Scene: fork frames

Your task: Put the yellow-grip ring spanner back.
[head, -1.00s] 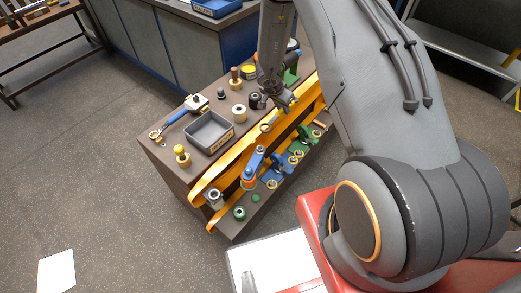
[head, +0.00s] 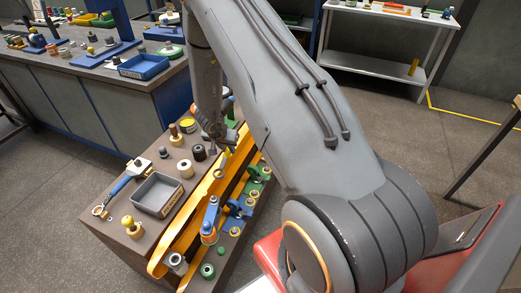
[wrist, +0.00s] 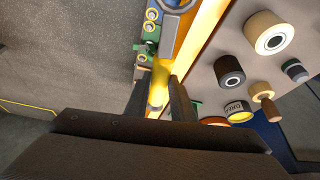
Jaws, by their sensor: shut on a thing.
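My gripper (head: 216,132) is over the right-hand edge of the brown cart top, beside the yellow rail (head: 193,220). In the wrist view its two dark fingers (wrist: 158,103) are shut on a narrow piece, with yellow showing between them. This is the yellow-grip ring spanner (head: 222,163), small and partly covered in the head view. It slants down from the fingers close to the rail. I cannot tell whether it touches the rail. The finger tips and much of the grip are hard to make out.
A workbench (head: 120,92) is behind.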

